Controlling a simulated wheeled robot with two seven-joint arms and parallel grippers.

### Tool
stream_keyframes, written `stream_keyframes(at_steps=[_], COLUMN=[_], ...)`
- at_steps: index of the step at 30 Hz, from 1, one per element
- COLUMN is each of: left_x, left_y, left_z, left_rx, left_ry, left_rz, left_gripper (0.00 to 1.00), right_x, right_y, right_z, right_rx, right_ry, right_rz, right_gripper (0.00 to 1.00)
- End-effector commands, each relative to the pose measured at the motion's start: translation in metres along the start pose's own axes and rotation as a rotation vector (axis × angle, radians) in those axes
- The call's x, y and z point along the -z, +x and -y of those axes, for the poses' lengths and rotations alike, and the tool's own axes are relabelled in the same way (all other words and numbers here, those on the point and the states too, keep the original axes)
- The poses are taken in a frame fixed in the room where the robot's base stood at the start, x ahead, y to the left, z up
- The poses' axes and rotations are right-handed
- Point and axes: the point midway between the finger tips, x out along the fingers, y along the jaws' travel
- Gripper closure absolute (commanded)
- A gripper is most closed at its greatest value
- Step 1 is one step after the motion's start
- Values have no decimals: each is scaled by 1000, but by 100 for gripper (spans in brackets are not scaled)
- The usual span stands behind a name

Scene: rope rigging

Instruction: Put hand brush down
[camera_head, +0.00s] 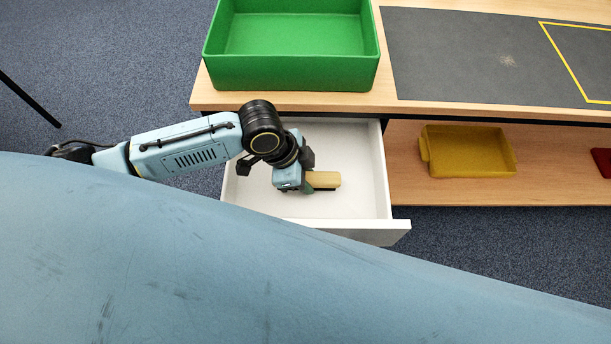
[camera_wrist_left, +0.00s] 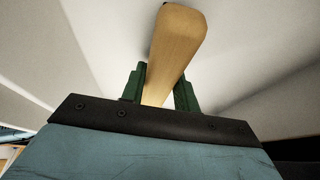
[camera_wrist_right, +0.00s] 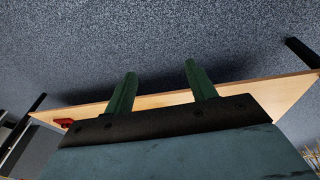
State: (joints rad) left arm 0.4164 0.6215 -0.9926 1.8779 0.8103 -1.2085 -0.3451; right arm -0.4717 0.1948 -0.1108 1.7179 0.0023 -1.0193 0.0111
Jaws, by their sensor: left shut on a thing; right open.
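The hand brush (camera_head: 325,180) has a pale wooden body with a dark strip along its lower edge. It is inside the white open drawer (camera_head: 375,185). My left gripper (camera_head: 308,182) is shut on the brush inside the drawer. In the left wrist view the wooden brush (camera_wrist_left: 178,45) stands out between the green fingers (camera_wrist_left: 160,88). I cannot tell whether the brush touches the drawer floor. My right gripper (camera_wrist_right: 158,85) is open and empty in the right wrist view, and it is not seen in the head view.
A green bin (camera_head: 290,75) stands on the tabletop above the drawer. A dark mat (camera_head: 450,55) with a yellow outline lies to its right. A yellow tray (camera_head: 467,152) and a red object (camera_head: 602,160) sit on the lower shelf. My blue body hides the lower part of the head view.

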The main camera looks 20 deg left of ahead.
Motion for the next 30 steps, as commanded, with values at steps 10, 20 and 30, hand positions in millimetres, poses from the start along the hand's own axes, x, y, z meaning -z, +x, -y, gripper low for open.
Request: stream_keyframes(at_steps=[10,20,30], left_x=[-1,-1,0], left_y=[3,2,-16], left_z=[0,0,1], left_rx=[0,0,2], left_ry=[-1,-1,-1], left_rz=[1,1,1], left_gripper=[97,48,48], right_x=[0,0,-10], right_y=[0,0,9], right_z=[0,0,-4], right_rx=[0,0,-5], right_ry=[0,0,-1], right_rz=[1,1,15], right_gripper=[44,44,44])
